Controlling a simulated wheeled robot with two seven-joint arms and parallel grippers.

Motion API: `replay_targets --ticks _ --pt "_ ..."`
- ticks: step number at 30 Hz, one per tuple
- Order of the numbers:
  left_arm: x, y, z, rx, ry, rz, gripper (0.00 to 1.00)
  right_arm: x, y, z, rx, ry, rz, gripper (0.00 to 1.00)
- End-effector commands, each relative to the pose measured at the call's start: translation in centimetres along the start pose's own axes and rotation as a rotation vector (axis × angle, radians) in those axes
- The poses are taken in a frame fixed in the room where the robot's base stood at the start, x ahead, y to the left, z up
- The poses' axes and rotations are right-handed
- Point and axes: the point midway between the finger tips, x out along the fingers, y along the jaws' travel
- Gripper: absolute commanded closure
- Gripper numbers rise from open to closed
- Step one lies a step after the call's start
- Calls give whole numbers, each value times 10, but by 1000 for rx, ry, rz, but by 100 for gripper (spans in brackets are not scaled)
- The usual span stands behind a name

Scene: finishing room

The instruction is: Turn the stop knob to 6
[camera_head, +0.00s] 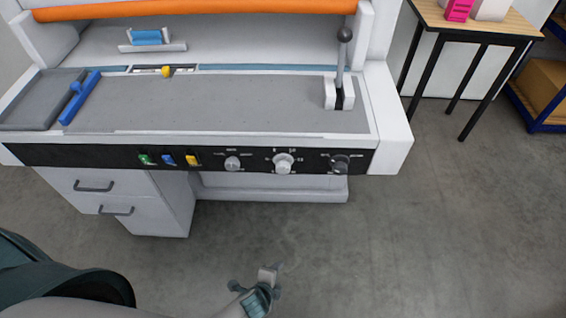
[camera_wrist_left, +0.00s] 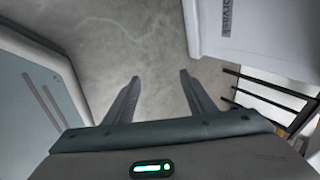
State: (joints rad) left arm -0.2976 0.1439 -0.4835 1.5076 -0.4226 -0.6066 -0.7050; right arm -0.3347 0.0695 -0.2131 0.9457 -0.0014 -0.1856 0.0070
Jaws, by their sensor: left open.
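The machine's black front panel (camera_head: 110,157) carries three round knobs. A light grey knob (camera_head: 232,163) is on the left, a larger pale knob (camera_head: 283,163) with marks around it is in the middle, and a dark knob (camera_head: 340,164) is on the right. The lettering is too small to read, so I cannot tell which is the stop knob or its setting. My left gripper (camera_head: 271,273) is low in front of the machine, well apart from the knobs. In the left wrist view, its fingers (camera_wrist_left: 160,77) are open and empty above the floor. My right gripper is not in view.
Green (camera_head: 146,159), blue (camera_head: 168,160) and yellow (camera_head: 192,160) switches sit left of the knobs. A lever (camera_head: 342,60) stands on the machine's right top. A drawer unit (camera_head: 152,205) is below left. A table (camera_head: 480,22) stands back right. The floor before the machine is clear.

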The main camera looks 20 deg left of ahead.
Motion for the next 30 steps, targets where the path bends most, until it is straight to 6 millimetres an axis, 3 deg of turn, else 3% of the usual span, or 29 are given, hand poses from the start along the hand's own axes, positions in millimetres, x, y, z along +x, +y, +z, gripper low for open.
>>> replay_targets --ticks 1,5,9,15,18,21,30 --pt "-26 -33 -11 163 -19 -35 50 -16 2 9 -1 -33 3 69" --pt "-79 -99 -30 594 -123 -116 50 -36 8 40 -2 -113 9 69" --pt "-148 -165 -46 983 -281 -191 50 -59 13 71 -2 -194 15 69" --pt "-236 -230 -55 1330 -509 -234 50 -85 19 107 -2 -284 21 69" --pt "-263 -246 -55 1416 -584 -233 50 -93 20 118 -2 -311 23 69" --pt "-278 -254 -55 1460 -626 -228 50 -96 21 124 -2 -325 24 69" --pt "-281 -255 -54 1475 -640 -224 50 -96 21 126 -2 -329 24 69"
